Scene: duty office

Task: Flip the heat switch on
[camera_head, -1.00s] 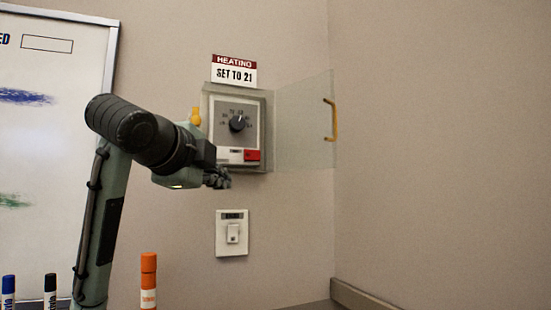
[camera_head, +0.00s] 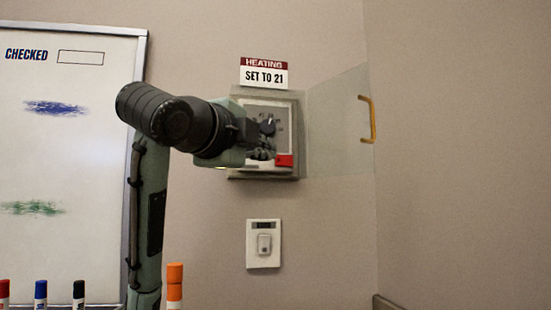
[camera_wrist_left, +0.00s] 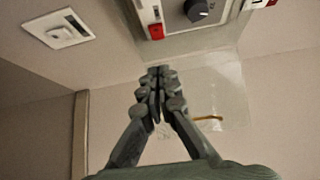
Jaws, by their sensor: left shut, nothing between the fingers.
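The heating panel (camera_head: 236,93) is a grey wall box under a "HEATING SET TO 21" sign, with a black dial (camera_head: 268,125) and a red switch (camera_head: 284,160) at its lower right. In the left wrist view the red switch (camera_wrist_left: 155,31) sits beside the dial (camera_wrist_left: 196,9). I cannot tell the red switch's position. My left gripper (camera_head: 263,154) is shut and empty, in front of the panel's lower part, left of the red switch. In the left wrist view its fingertips (camera_wrist_left: 160,72) are together, apart from the switch. My right gripper is not in view.
The panel's clear cover (camera_head: 338,115) stands open to the right, with a yellow handle (camera_head: 367,120). A white wall switch (camera_head: 264,243) is below the panel. A whiteboard (camera_head: 70,160) is left; several markers and an orange one (camera_head: 175,282) stand at the bottom.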

